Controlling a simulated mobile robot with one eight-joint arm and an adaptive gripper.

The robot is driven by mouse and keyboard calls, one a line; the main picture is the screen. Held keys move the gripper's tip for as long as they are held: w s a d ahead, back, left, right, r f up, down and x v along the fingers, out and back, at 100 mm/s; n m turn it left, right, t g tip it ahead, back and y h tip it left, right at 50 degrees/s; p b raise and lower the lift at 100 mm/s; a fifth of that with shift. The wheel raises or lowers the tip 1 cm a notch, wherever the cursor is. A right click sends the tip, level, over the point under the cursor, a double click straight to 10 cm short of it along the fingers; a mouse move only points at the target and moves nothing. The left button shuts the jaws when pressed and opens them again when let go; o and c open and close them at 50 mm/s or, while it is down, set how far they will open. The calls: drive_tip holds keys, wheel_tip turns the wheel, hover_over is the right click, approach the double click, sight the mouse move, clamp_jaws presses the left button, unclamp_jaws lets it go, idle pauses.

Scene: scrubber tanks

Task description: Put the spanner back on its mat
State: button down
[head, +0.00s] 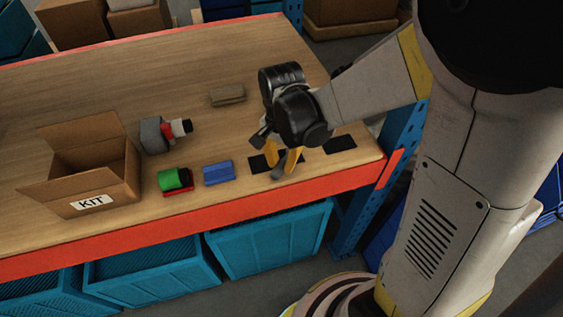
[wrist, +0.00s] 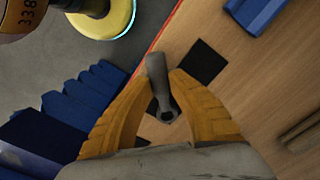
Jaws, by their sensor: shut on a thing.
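The grey metal spanner (wrist: 160,88) is between the two yellow fingers of my gripper (wrist: 165,108), its ring end close to the fingers and its other end toward the top of the wrist view. In the head view my gripper (head: 284,160) points down near the table's front right edge, shut on the spanner (head: 280,172). Another black mat (head: 340,143) lies farther right. I cannot tell the spanner's exact height above the table.
A blue block (head: 218,173), a green roll on a red base (head: 174,182), a grey and red tool (head: 165,134) and an open KIT box (head: 84,168) stand to the left. A tan block (head: 227,95) lies behind. The table's red front edge (head: 235,211) is close to my gripper.

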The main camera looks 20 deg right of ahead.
drive_tip(key=shift+f+b, duration=0.35)
drive_tip(key=shift+f, duration=0.1)
drive_tip(key=c, duration=1.3)
unclamp_jaws()
drive_tip(key=shift+o, duration=0.2)
wheel_tip(320, 180, up, 12)
drive_tip(key=n+t+b, duration=0.3)
drive_tip(key=n+t, duration=0.4)
drive_tip(key=n, duration=0.2)
approach(282, 163)
drive_tip(key=d, duration=0.1)
drive_tip(key=s+d+r, duration=0.2)
drive_tip(key=d, duration=0.1)
drive_tip(key=shift+s+r, duration=0.15)
drive_tip(key=shift+r, duration=0.1)
